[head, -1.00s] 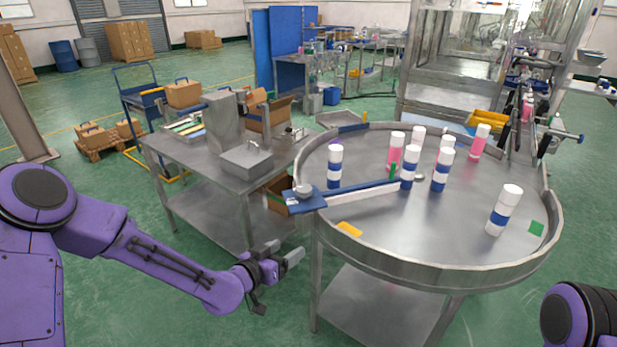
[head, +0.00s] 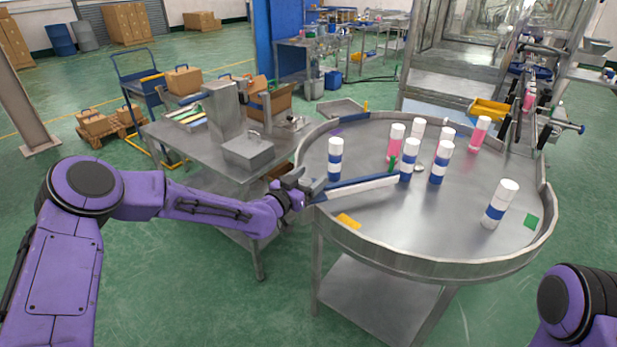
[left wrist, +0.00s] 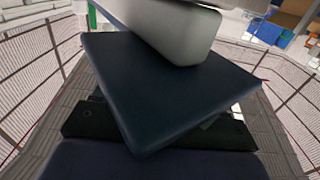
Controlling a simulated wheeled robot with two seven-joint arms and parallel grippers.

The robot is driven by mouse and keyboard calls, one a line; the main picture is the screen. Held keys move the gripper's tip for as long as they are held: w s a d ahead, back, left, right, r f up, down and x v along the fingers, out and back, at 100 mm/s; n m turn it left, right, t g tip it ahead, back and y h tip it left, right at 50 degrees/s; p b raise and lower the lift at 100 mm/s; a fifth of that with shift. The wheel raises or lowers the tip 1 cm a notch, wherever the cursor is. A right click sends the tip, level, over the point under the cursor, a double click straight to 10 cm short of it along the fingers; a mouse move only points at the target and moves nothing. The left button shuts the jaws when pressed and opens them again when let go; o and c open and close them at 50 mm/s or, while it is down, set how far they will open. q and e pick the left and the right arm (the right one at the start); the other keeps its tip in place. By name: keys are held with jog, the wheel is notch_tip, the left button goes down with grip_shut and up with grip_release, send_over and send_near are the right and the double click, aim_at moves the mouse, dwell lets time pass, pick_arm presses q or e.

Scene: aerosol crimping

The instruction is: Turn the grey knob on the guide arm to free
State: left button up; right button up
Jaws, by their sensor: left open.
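The guide arm (head: 350,188), a long white bar with a blue edge, lies across the left part of the round steel table. Its blue end plate is at the table's left rim. My left gripper (head: 301,182) is open at that end, over the spot where the grey knob was seen earlier. The knob cannot be made out now behind the gripper. In the left wrist view a dark blue slab (left wrist: 165,85) fills the middle, with a pale grey rounded block (left wrist: 170,25) above it; I cannot tell whether either is the knob. My right gripper is out of view.
Several white-capped bottles stand on the round table (head: 430,225), one (head: 335,160) just behind the guide arm. A steel side table with a metal box (head: 248,152) is close to the left. Yellow (head: 348,221) and green (head: 531,222) marks lie on the tabletop.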

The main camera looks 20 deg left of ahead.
pick_arm(q)
jog(key=c, duration=1)
jog(key=shift+o, duration=0.2)
jog(key=shift+y, duration=0.3)
jog(key=n+t+y+b, duration=0.1)
jog(key=n+y, duration=0.2)
jog(key=y, duration=0.1)
jog(key=shift+a+n+y, duration=0.15)
jog(key=shift+n+y, duration=0.15)
jog(key=shift+y, duration=0.1)
jog(key=shift+a+n+y, duration=0.2)
jog(key=shift+n+y, duration=0.7)
jog(key=shift+y, duration=0.5)
jog(key=shift+a+n+y, duration=0.15)
jog(key=shift+n+y, duration=0.75)
jog(key=shift+y, duration=0.5)
